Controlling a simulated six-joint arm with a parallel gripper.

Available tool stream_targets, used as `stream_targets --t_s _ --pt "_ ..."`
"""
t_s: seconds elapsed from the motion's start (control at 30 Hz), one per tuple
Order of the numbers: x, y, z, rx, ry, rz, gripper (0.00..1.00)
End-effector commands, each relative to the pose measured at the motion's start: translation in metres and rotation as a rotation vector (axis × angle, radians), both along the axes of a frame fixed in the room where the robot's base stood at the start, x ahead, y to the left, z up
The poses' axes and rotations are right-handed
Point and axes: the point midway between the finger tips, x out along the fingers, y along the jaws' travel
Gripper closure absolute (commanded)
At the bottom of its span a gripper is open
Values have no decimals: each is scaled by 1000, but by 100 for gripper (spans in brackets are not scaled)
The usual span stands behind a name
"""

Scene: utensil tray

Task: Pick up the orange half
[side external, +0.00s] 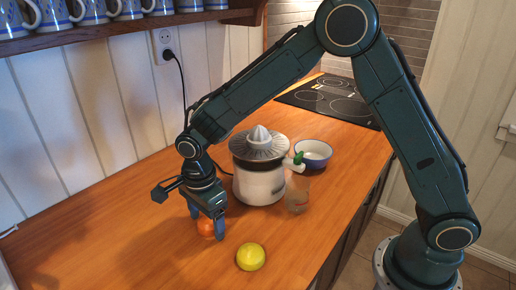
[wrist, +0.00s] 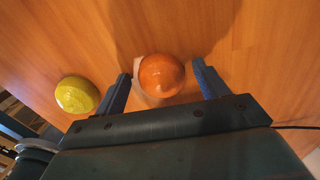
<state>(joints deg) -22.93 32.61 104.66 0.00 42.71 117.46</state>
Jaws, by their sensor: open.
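The orange half (side external: 206,228) lies on the wooden counter, partly hidden by my gripper in the side view. In the wrist view the orange half (wrist: 161,75) shows its rounded orange peel, with a pale edge at its left. My gripper (side external: 207,228) is low over the counter, pointing down, with its fingers on either side of the orange half. In the wrist view my gripper (wrist: 162,80) is open, with its blue fingers to the left and right of the orange half and visible gaps between.
A yellow lemon half (side external: 251,257) lies nearby on the counter (side external: 120,235); it also shows in the wrist view (wrist: 76,95). A citrus juicer (side external: 259,180), a glass (side external: 297,195) and a bowl (side external: 313,153) stand behind. A power cord runs to the wall. The front-left counter is clear.

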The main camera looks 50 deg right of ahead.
Motion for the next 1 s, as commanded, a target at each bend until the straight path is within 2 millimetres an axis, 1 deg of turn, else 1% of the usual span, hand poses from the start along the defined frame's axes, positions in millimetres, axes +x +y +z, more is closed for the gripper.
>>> stream_targets --t_s 0.3,0.37,0.4,0.53,0.6,1.0 --pt "0 0 0 0 0 0 27" --pt "0 0 0 0 0 0 39" --pt "0 0 0 0 0 0 47" --pt "0 0 0 0 0 0 72" --pt "0 0 0 0 0 0 74" --pt "0 0 3 0 -1 0 74"
